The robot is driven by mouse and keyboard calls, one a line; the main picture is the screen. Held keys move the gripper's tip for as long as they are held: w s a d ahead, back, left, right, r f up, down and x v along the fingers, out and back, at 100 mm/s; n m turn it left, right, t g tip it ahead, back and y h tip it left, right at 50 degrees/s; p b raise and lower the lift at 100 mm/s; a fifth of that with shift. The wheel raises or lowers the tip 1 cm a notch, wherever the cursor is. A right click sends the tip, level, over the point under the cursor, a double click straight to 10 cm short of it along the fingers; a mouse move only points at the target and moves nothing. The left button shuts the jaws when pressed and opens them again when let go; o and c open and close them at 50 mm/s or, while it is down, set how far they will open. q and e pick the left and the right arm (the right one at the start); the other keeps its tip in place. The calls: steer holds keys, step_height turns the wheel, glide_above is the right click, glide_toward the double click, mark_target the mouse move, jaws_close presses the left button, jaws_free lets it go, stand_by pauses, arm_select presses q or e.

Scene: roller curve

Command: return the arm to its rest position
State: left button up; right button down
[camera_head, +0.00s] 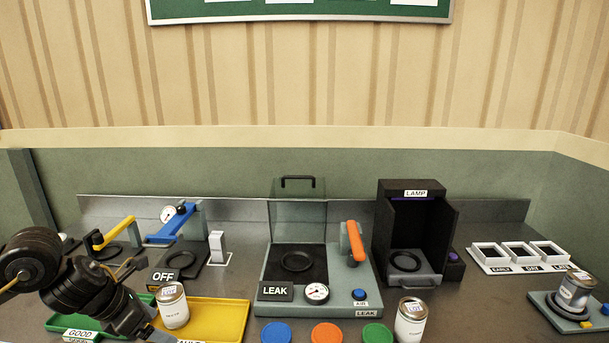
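My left arm comes in from the lower left, black and bulky. Its gripper (140,326) is low over the front of the green and yellow trays, just left of and below a labelled can. The fingers are small, dark and partly cut off, so I cannot tell whether they are open or whether they touch the can. That can (173,306) stands upright at the left end of the yellow tray (225,318). My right arm and gripper are not in view.
The green tray (62,322) lies partly under my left arm. Behind stand a yellow-handled device (115,233) and a blue clamp (178,222). The LEAK station (262,275), LAMP box (384,230), another can (411,320) and a can on a stand (576,292) are rightward.

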arm_select(q)
steer(key=s+d+f+n+t+h, duration=0.1)
steer(key=d+f+n, duration=0.1)
steer(key=d+n, duration=0.35)
steer(key=d+f+n+t+h, duration=0.1)
steer(key=d+f+n+t, duration=0.1)
steer(key=d, duration=0.6)
steer(key=s+d+f+n+t+h, duration=0.1)
steer(key=d+f+n+h, duration=0.2)
steer(key=d, duration=0.4)
steer(key=s+a+f+n+g+y, duration=0.25)
steer(key=s+a+f+n, duration=0.2)
steer(key=s+n, duration=0.45)
steer(key=s+a+f+n+g+y, duration=0.1)
steer(key=s+a+f+n+y, duration=0.3)
steer(key=s+n, duration=0.6)
steer(key=s+a+f+n+g+y, duration=0.1)
steer(key=s+a+f+n+y, duration=0.35)
steer(key=n, duration=0.75)
steer(key=s+d+f+g+h, duration=0.1)
steer(key=s+f, duration=0.1)
steer(key=f, duration=1.2)
steer(key=s+d+f+g+h, duration=0.1)
steer(key=f, duration=1.4)
steer(key=s+a+f+b, duration=0.1)
steer(key=s+a+f, duration=0.2)
steer(key=s+f, duration=1.2)
steer(key=shift+s+f+g, duration=0.35)
steer(key=shift+s+g, duration=0.1)
steer(key=shift+s, duration=0.25)
